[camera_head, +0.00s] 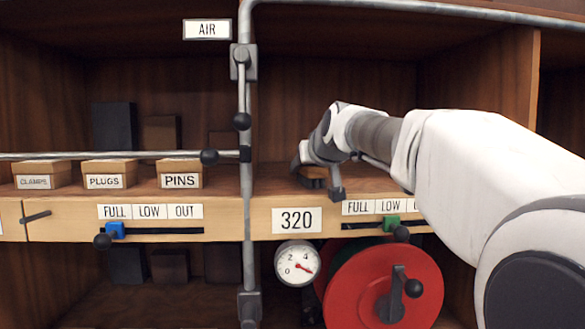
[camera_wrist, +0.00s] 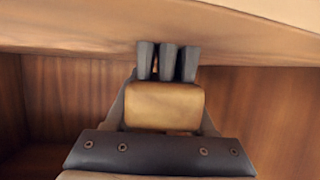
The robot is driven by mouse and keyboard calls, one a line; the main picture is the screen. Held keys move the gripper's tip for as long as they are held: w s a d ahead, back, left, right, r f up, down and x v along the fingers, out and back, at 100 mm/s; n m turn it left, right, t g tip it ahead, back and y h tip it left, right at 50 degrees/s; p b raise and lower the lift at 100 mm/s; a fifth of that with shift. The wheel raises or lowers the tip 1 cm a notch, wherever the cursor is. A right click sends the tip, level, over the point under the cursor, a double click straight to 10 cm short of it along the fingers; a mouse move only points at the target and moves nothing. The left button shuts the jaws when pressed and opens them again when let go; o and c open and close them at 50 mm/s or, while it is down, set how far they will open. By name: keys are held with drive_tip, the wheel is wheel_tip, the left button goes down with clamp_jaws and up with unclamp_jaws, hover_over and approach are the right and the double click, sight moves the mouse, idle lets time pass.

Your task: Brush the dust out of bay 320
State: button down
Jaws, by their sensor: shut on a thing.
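Bay 320 is the wooden compartment above the plate marked 320 (camera_head: 297,220). My gripper (camera_head: 316,180) reaches into it from the right, low over the shelf floor near the front. It is shut on a brush (camera_head: 313,172), whose brown block also shows between the fingers in the wrist view (camera_wrist: 165,105). Dark bristle tufts (camera_wrist: 167,62) stick out beyond the block. They meet a pale wooden surface in the picture; I cannot tell whether they touch it. My arm hides the right part of the bay. I cannot make out any dust.
A grey upright pipe (camera_head: 246,130) borders the bay on the left, with a horizontal rod (camera_head: 120,155) joining it. Below are a gauge (camera_head: 297,263), a red wheel (camera_head: 375,285) and a slider with a green block (camera_head: 391,222). Boxes marked PINS (camera_head: 180,174) and others stand left.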

drive_tip(key=shift+d+b, duration=0.65)
drive_tip(key=shift+d, duration=1.45)
drive_tip(key=shift+r, duration=0.1)
drive_tip(key=shift+r, duration=0.1)
drive_tip(key=shift+r+p, duration=1.3)
drive_tip(key=shift+r, duration=0.15)
drive_tip(key=shift+s+f+b, duration=0.15)
drive_tip(key=shift+s+b, duration=0.05)
drive_tip(key=shift+b, duration=0.1)
drive_tip(key=s+b, duration=0.8)
drive_tip(key=s, duration=1.1)
drive_tip(key=shift+s, duration=0.3)
